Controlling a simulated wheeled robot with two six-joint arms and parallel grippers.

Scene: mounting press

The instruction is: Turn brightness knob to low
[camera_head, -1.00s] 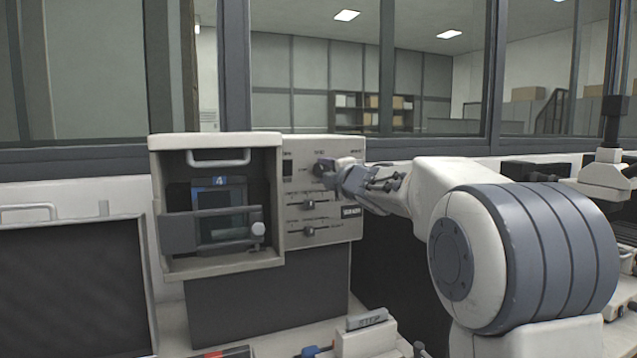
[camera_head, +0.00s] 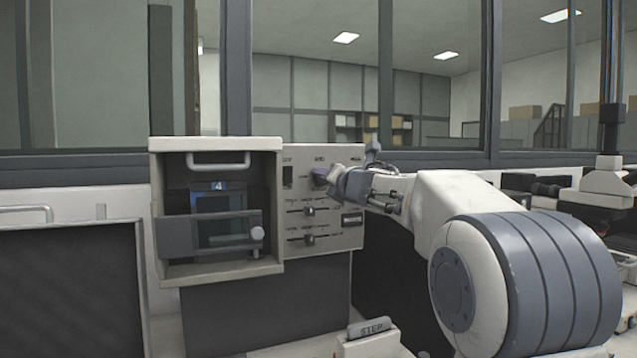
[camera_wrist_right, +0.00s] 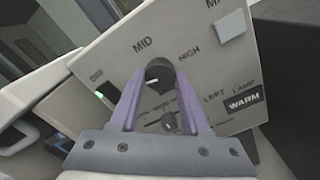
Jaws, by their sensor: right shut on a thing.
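The mounting press (camera_head: 216,150) has a light control panel (camera_head: 346,232) on its right side. The brightness knob (camera_wrist_right: 158,76) is a dark round knob near the MID and HIGH labels in the right wrist view. My right gripper (camera_wrist_right: 158,84) is shut on this knob, with a purple finger on each side of it. In the head view my right gripper (camera_head: 328,178) is at the top of the panel and hides most of the knob. The left gripper shows in neither view.
Two slider-like controls (camera_head: 309,211) sit lower on the panel. A WARM label (camera_wrist_right: 245,103) is at the panel's right. The press opening holds a small screen (camera_head: 220,215) behind a grey bar. A STEP block (camera_head: 372,328) stands in front.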

